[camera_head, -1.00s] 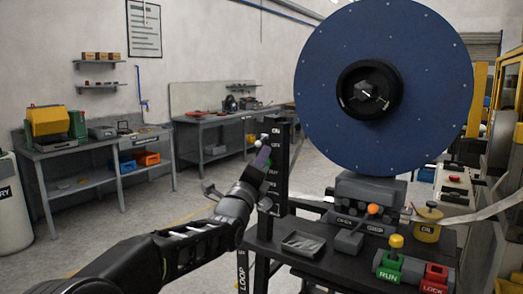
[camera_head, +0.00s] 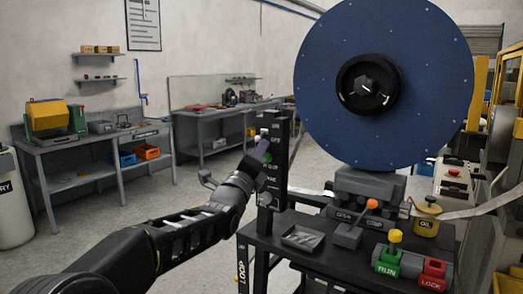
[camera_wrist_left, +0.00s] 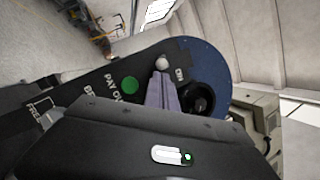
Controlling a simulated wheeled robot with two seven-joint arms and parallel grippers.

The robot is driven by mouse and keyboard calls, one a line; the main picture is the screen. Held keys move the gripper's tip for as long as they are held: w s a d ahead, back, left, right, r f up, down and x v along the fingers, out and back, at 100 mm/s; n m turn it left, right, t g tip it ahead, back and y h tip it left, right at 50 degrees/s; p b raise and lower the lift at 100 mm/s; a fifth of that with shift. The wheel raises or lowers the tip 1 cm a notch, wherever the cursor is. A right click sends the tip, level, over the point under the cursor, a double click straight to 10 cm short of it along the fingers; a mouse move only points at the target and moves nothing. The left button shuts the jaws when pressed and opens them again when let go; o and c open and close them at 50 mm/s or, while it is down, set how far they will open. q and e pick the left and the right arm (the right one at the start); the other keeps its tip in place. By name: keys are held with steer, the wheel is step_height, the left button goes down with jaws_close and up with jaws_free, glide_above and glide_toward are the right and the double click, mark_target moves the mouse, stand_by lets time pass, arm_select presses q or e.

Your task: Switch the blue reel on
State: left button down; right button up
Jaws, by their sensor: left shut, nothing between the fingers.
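The big blue reel (camera_head: 425,75) stands upright at the right with a dark round hub; part of it also shows in the wrist view (camera_wrist_left: 208,58). A black upright control panel (camera_head: 274,190) stands left of it. In the wrist view, the panel carries a white round knob (camera_wrist_left: 162,63) near an "ON" label and a green button (camera_wrist_left: 130,85). My left gripper (camera_head: 264,147) is shut and empty at the panel's upper part. Its fingertips (camera_wrist_left: 160,78) are just below the white knob in the wrist view; whether they touch it I cannot tell. My right gripper is not in view.
Below the reel, a dark table (camera_head: 330,262) carries a small tray (camera_head: 303,238), an orange-knobbed lever (camera_head: 371,204), a green RUN block (camera_head: 388,262), a red LOCK block (camera_head: 433,275) and a yellow oil pot (camera_head: 427,220). Grey workbenches (camera_head: 95,140) stand along the back wall.

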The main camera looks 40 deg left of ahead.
mark_target(259, 138)
arm_select(q)
steer(key=shift+s+r+g+h+p, duration=0.15)
steer(key=shift+r+g+h+p, duration=0.2)
steer(key=shift+g+p, duration=0.1)
steer(key=p, duration=0.1)
steer(key=r+g+p, duration=0.1)
steer(key=p, duration=0.1)
steer(key=r+m+g+p, duration=0.1)
steer(key=p, duration=0.1)
steer(key=shift+s+r+h, duration=0.1)
steer(key=shift+s+h, duration=0.15)
steer(key=shift+r+g+p, duration=0.15)
steer(key=shift+g+p, duration=0.7)
steer(key=shift+p, duration=0.35)
steer(key=shift+r+p, duration=0.1)
steer(key=shift+p, duration=0.3)
